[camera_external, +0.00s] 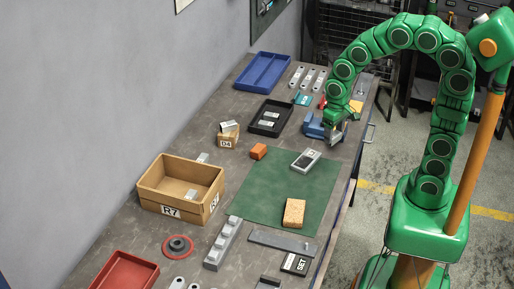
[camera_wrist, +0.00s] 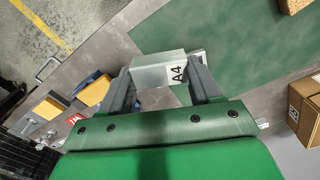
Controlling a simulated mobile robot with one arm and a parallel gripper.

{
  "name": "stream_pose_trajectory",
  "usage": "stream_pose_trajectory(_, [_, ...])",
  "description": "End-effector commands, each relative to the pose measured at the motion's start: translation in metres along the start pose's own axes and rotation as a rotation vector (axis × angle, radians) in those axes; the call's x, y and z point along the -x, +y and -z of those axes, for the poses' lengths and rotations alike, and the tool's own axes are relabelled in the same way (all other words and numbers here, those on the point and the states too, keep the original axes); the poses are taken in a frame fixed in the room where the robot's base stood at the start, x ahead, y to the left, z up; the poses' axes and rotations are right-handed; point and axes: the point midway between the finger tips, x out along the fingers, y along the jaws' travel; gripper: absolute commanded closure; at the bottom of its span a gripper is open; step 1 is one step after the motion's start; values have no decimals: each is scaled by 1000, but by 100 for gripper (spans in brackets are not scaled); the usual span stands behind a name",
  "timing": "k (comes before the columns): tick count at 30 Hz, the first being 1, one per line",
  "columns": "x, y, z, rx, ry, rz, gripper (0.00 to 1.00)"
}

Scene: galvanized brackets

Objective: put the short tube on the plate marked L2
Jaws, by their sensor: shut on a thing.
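My gripper (camera_wrist: 166,82) is shut on a galvanized metal piece (camera_wrist: 158,70) with a label reading A4. The piece lies crosswise between the fingers; I cannot tell from its shape whether it is the short tube. In the external view my gripper (camera_external: 336,137) is at the right edge of the bench, beside a blue block-like tool (camera_external: 314,126), with the metal piece largely hidden. Pale flat plates with holes (camera_external: 308,77) lie at the far end of the bench. No marking L2 is readable.
The mat's middle is clear.

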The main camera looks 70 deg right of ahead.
Motion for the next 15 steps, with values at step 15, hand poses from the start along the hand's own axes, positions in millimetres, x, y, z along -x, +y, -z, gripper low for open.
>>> stream_pose_trajectory(15, [-31,-17,51,0,0,0,68])
